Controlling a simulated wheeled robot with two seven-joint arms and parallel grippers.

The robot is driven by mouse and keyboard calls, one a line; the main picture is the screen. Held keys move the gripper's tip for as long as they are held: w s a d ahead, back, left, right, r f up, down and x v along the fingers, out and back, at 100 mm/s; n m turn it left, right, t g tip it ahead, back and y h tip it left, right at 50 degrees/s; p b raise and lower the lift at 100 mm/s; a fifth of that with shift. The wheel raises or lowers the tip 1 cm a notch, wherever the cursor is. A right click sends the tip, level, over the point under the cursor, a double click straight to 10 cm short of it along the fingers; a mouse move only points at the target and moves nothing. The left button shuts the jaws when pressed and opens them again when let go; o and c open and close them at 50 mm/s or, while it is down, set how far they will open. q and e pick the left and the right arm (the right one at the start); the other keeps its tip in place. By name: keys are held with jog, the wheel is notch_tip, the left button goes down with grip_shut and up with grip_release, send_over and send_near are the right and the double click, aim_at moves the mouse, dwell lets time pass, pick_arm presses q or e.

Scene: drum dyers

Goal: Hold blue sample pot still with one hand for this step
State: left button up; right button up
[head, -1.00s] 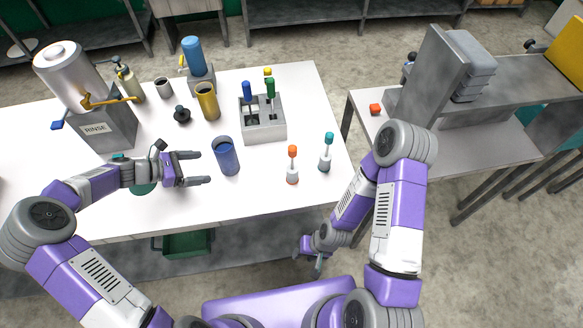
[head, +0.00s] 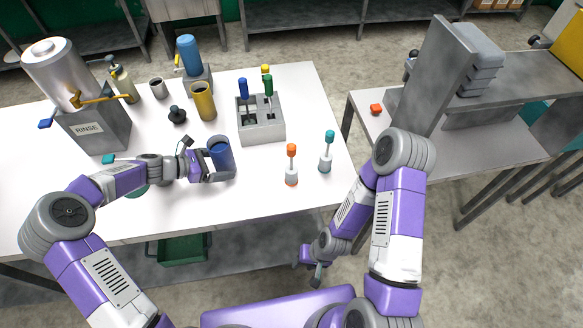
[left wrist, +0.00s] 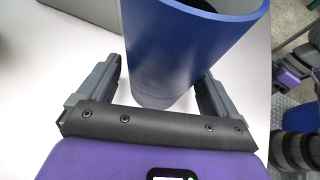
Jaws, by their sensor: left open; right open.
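The blue sample pot (head: 221,153) stands on the white table in the head view. It also fills the upper middle of the left wrist view (left wrist: 185,50), looking slightly tilted there. My left gripper (head: 226,165) is open, with its two fingers either side of the pot. In the left wrist view the fingers (left wrist: 160,85) flank the pot's wall; I cannot tell whether either touches it. My right gripper (head: 312,270) is open and empty, low beyond the table's front edge, away from the pot.
A grey holder (head: 261,127) with blue and green-handled tools stands behind right of the pot. A yellow pot (head: 203,101), a black stamp-like object (head: 177,115) and the RINSE dispenser (head: 92,128) stand behind.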

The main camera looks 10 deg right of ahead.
pick_arm(q)
jog(key=shift+d+f, duration=0.1)
jog(key=shift+d, duration=0.05)
jog(key=c, duration=0.8)
